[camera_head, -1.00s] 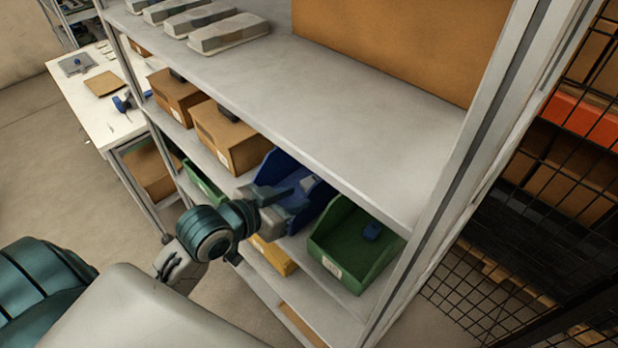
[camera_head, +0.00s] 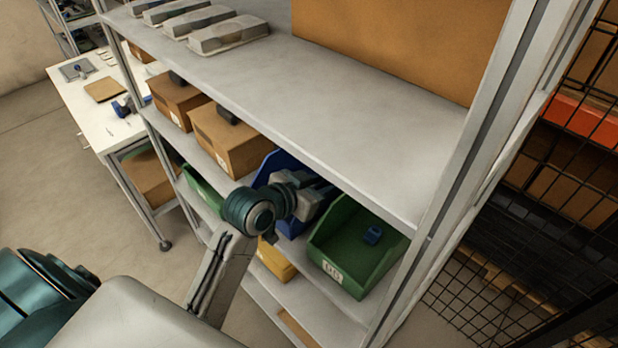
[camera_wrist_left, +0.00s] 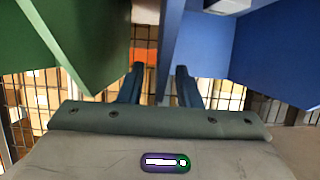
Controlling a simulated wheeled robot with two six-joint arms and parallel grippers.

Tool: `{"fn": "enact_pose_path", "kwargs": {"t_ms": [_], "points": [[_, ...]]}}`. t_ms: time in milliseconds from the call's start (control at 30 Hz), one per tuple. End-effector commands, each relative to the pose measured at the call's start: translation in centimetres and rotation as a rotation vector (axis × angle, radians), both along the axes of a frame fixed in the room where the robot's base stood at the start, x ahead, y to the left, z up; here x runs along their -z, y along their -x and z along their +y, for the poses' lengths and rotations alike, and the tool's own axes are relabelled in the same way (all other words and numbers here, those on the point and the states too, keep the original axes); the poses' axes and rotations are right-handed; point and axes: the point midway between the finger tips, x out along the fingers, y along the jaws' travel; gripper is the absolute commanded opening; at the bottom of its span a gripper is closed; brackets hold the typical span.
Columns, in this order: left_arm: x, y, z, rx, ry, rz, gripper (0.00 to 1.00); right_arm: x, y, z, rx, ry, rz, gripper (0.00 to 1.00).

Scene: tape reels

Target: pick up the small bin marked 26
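A blue bin (camera_head: 266,175) stands on the middle shelf, partly hidden behind my left gripper (camera_head: 322,190). A green bin (camera_head: 357,240) stands to its right, with a white label on its front that I cannot read surely and a small blue item inside. No number 26 is legible. In the left wrist view my left gripper (camera_wrist_left: 158,78) has its fingers apart, between a green bin (camera_wrist_left: 90,45) on the left and the blue bin (camera_wrist_left: 265,50) on the right. A blue wall shows partly in the gap; I cannot tell whether the fingers touch it. My right gripper is out of view.
Cardboard boxes (camera_head: 228,140) and another green bin (camera_head: 203,188) are left of the blue bin. A yellow bin (camera_head: 276,260) is on the shelf below. The upper shelf (camera_head: 340,120) overhangs the bins. A shelf post (camera_head: 455,170) and wire mesh (camera_head: 490,300) are on the right.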

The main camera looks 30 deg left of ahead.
Motion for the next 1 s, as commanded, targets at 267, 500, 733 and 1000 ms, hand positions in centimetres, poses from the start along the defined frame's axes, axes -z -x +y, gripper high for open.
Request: {"fn": "enact_pose_path", "kwargs": {"t_ms": [267, 500, 733, 1000], "points": [[0.56, -0.99, -0.38, 0.0, -0.001, 0.0, 0.31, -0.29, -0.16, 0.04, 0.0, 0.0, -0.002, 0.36], [0.55, -0.96, -0.37, 0.0, 0.0, 0.001, 0.0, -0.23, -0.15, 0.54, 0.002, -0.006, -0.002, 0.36], [0.56, -0.96, -0.37, 0.0, 0.0, 0.001, 0.0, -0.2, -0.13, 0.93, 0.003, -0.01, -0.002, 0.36], [0.56, -0.95, -0.36, 0.0, 0.0, 0.001, 0.0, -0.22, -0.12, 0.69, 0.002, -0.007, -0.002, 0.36]]}}
